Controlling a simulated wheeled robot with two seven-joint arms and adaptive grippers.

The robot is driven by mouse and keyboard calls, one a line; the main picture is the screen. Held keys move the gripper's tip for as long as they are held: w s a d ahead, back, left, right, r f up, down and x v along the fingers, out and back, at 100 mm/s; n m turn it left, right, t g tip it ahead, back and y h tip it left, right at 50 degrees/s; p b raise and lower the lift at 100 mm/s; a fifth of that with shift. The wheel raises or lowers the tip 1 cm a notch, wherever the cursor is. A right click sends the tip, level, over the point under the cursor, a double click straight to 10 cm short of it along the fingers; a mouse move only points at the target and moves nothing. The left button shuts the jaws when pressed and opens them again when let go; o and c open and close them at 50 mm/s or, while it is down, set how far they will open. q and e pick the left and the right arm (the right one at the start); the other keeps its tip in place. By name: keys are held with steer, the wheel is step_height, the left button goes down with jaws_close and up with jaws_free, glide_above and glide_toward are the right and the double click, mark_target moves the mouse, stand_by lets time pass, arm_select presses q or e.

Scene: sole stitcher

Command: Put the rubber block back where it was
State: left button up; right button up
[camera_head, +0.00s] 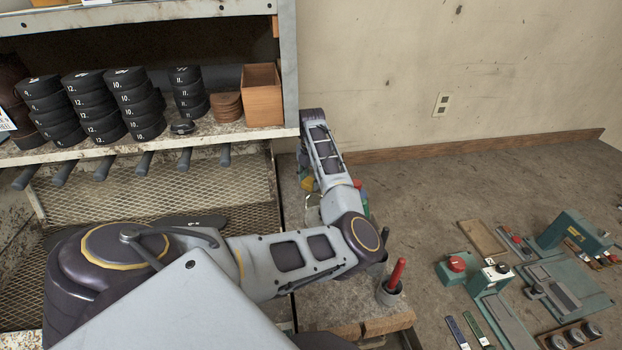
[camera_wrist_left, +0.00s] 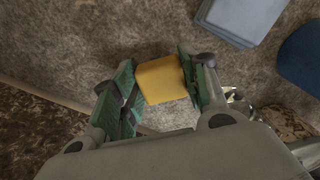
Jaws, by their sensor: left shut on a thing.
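A yellow block (camera_wrist_left: 161,80), which I take for the rubber block, sits between the two green-padded fingers of my left gripper (camera_wrist_left: 157,66) in the left wrist view. The gripper is shut on it. A rough grey-brown surface lies beyond the block; I cannot tell the gap between them. In the head view my left arm reaches forward past the shelf's right end and mostly hides its gripper. A small yellow patch (camera_head: 307,184) shows beside the arm there; I cannot tell whether it is the same block. My right gripper is not in view.
A shelf (camera_head: 225,133) with stacked black discs and a wooden box (camera_head: 262,95) stands left of the arm. A red-handled tool stands in a cup (camera_head: 389,291) close to the arm. Teal fixtures (camera_head: 570,232) occupy the bench at right.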

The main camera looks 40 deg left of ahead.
mark_target(311, 180)
arm_select(q)
steer(key=o, duration=1)
steer(key=shift+f, duration=0.15)
step_height(311, 180, up, 12)
steer(key=shift+r+b, duration=0.2)
steer(key=shift+b, duration=0.55)
